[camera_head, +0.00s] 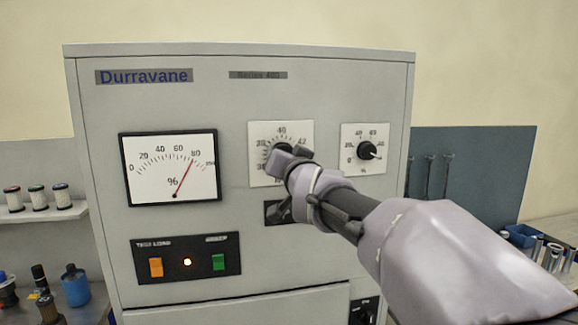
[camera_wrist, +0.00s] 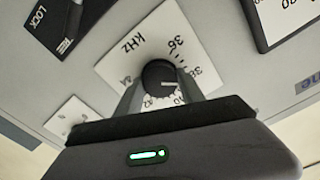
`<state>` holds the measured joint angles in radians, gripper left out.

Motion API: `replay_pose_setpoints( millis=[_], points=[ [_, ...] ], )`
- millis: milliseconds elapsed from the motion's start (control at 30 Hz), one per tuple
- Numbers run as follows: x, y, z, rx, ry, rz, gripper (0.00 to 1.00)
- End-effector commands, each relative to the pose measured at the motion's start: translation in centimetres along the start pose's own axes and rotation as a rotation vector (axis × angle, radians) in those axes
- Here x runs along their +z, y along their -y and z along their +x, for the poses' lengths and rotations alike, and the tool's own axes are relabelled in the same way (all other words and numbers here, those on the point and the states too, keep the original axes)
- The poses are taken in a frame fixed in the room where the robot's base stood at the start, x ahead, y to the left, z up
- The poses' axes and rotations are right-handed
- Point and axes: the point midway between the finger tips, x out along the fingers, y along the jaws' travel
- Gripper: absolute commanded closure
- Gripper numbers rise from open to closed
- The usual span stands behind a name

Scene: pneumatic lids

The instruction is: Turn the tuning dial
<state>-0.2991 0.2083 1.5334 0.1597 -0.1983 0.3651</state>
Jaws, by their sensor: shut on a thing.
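The tuning dial (camera_wrist: 160,75) is a round black knob with a white pointer line, on a white plate marked kHz. In the wrist view its pointer points right, toward the printed numbers. My gripper (camera_wrist: 162,88) has one finger on each side of the knob and is shut on it. In the head view the dial's white scale plate (camera_head: 304,134) is on the upper middle of the grey Durravane cabinet (camera_head: 230,105). There my gripper (camera_head: 284,160) covers most of the knob and the lower part of the scale.
A smaller black knob (camera_head: 367,150) on a white plate sits to the right. A percent meter (camera_head: 172,170) is at left, its needle near 80. A LOCK panel (camera_wrist: 62,22) shows in the wrist view.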

Motion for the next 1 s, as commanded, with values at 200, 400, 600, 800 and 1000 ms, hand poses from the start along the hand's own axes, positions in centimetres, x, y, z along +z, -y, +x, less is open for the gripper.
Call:
replay_pose_setpoints(
  millis=[200,400,600,800,1000],
  points=[
    [0.01,0.00,0.01,0.000,0.000,0.014,0.95],
    [-0.02,0.01,0.01,0.000,0.000,0.014,0.95],
    [-0.03,0.01,0.01,0.000,0.000,0.013,0.33],
    [-0.02,0.01,0.01,0.000,0.000,0.013,0.33],
    [-0.04,0.02,-0.88,0.000,-0.001,0.013,0.33]
  ],
)
